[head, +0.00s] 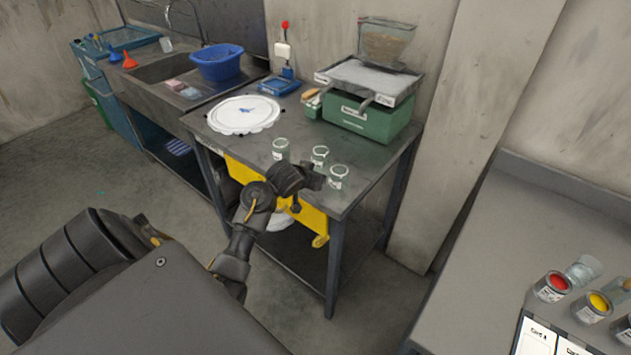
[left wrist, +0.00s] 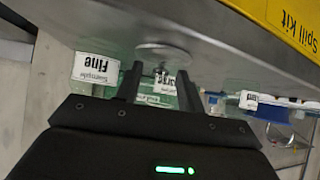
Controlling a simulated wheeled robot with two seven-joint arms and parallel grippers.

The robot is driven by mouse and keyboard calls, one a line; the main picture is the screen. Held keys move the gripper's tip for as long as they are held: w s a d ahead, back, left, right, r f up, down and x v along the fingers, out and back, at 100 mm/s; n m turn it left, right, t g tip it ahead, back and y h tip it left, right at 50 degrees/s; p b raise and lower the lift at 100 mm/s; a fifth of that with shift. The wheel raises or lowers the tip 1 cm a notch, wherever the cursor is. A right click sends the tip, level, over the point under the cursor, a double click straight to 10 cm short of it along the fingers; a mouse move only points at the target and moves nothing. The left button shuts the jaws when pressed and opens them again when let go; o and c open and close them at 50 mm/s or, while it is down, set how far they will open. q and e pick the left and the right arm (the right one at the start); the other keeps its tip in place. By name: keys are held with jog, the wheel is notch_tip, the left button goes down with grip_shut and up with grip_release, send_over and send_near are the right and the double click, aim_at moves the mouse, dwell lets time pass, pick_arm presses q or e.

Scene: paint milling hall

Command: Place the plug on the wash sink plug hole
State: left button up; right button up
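In the left wrist view, which is turned nearly upside down, a pale round disc with a small metal knob, which looks like the plug (left wrist: 163,52), lies on the steel table near its edge. My left gripper (left wrist: 158,88) is open there, its dark fingers on either side of the knob; I see no clear contact. In the head view my left gripper (head: 314,177) is at the table's front edge by the jars and hides the plug. The wash sink (head: 150,70) stands at the back left; its plug hole cannot be made out. My right gripper is out of view.
Three glass jars (head: 281,148) stand close to my left gripper. A white round lid (head: 244,115), a green balance (head: 368,118) and a blue tray (head: 279,86) share the table. A yellow spill kit (head: 245,174) hangs below the table's edge.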

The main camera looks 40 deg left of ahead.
pick_arm(q)
grip_shut()
